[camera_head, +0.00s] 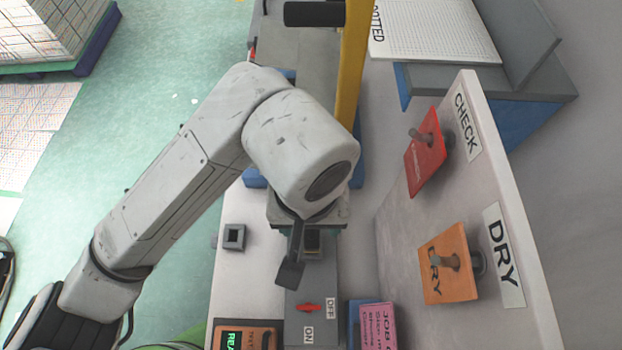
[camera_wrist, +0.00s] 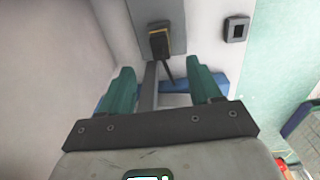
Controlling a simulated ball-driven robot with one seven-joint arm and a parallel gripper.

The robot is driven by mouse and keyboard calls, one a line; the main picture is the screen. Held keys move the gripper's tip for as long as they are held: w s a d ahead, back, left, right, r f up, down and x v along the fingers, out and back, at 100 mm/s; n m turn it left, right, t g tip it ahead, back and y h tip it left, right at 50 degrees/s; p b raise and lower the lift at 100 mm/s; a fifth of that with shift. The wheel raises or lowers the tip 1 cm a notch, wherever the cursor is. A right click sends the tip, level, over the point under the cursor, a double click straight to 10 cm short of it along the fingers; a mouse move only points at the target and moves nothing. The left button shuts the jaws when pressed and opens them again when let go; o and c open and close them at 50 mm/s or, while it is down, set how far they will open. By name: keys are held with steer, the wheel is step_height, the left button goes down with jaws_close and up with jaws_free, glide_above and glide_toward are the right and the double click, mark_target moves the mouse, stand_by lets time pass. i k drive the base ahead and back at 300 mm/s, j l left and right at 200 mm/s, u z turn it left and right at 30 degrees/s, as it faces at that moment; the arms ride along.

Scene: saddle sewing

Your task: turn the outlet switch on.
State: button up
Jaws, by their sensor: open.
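The outlet switch (camera_head: 308,307) is a small red lever on a grey outlet box (camera_head: 292,331), near the bottom of the head view. An ON label (camera_head: 308,336) is below it and an OFF label (camera_head: 331,308) to its right. The lever lies roughly crosswise. A black plug (camera_wrist: 158,42) with a yellow edge sits at the box in the wrist view; it is partly visible in the head view (camera_head: 312,241). My gripper (camera_wrist: 161,68) is open, its green fingers apart and empty. The switch is not in the wrist view.
A small grey square frame (camera_head: 233,237) lies on the white bench left of the box. A panel at right holds a red CHECK tag (camera_head: 424,166) and an orange DRY tag (camera_head: 447,268) on pegs. A pink card (camera_head: 377,326) and an orange-brown device (camera_head: 246,338) flank the box.

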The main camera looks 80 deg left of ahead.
mark_target(308, 307)
steer(key=k, duration=1)
